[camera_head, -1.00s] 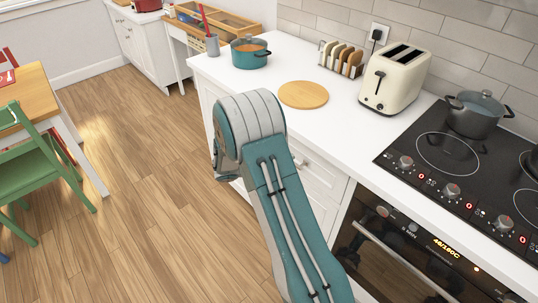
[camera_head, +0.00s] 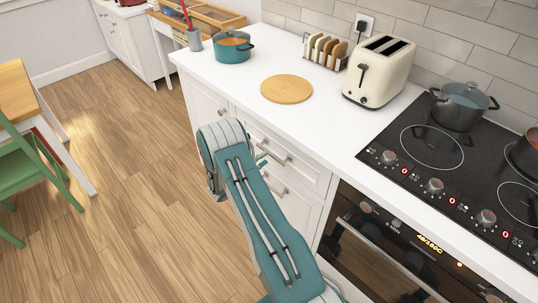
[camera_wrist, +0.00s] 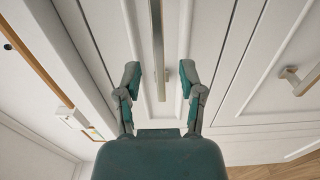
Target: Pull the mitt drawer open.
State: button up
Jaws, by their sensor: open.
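The white drawer (camera_head: 300,168) sits under the countertop, left of the oven, and its front looks shut. Its metal bar handle (camera_head: 274,154) shows just right of my arm's end. In the wrist view the handle (camera_wrist: 157,45) runs lengthwise between the two fingers of my gripper (camera_wrist: 160,72). The fingers are spread, one on each side of the bar, with gaps to it. How far the bar lies in depth from the fingertips I cannot tell. In the head view my gripper is mostly hidden behind my arm. No mitt is visible.
A lower cabinet door handle (camera_wrist: 300,78) is to the right in the wrist view. The oven (camera_head: 380,245) is right of the drawer. On the counter are a round board (camera_head: 286,89), a toaster (camera_head: 379,72) and a teal pot (camera_head: 232,47). Open wood floor (camera_head: 120,180) lies left.

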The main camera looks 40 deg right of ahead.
aim_at(270, 153)
jog(key=d, duration=0.4)
jog(key=shift+w+f, duration=0.1)
jog(key=shift+a, duration=0.1)
jog(key=shift+a, duration=0.15)
jog(key=shift+c, duration=0.3)
grip_shut()
